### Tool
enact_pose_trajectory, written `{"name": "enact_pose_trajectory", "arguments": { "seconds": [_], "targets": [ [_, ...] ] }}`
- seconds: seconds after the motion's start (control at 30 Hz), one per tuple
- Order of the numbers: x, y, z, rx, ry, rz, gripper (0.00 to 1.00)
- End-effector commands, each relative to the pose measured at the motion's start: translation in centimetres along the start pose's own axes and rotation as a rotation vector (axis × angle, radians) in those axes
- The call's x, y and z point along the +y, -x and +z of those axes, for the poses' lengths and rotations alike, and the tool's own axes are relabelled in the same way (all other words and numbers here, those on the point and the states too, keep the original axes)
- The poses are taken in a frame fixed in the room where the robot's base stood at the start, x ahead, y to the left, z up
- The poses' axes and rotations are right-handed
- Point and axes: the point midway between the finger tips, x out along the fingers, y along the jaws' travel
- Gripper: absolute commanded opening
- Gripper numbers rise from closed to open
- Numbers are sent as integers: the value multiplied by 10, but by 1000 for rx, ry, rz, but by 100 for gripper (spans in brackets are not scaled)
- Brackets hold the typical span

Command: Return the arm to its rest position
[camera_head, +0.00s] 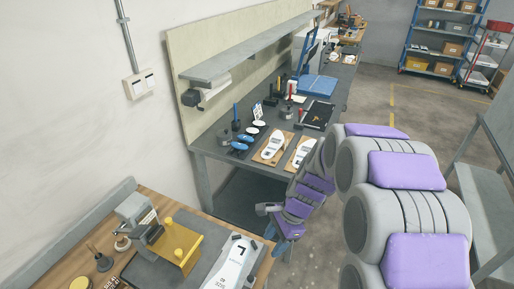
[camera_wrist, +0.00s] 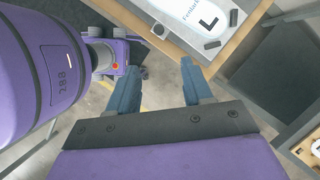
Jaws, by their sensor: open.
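My gripper (camera_wrist: 160,84) shows in the wrist view with two blue-grey fingers spread apart and nothing between them. In the head view my purple and grey arm comes in from the right, and my gripper (camera_head: 272,224) hangs low beside the near bench's right corner. It is in front of the far workbench (camera_head: 222,156). A white insole marked "L" (camera_head: 236,262) lies on the near bench, apart from my gripper. The same insole (camera_wrist: 203,18) appears at the top of the wrist view, beyond the fingers.
The near bench (camera_head: 160,205) carries a yellow fixture (camera_head: 176,246). The far workbench holds white insoles on wooden boards (camera_head: 272,148), blue pieces (camera_head: 238,148) and a black tray (camera_head: 317,114). A grey metal frame (camera_head: 490,190) stands at right. Open floor (camera_head: 385,108) lies behind my arm.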

Motion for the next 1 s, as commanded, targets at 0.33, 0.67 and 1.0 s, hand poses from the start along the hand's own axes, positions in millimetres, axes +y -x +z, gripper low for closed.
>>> {"name": "enact_pose_trajectory", "arguments": {
  "seconds": [0.33, 0.67, 1.0],
  "targets": [
    [41, 26, 24, 39, 246, 37, 50],
    [128, 63, 51, 120, 712, 143, 50],
    [221, 83, 58, 182, 1119, 288, 50]
  ]
}}
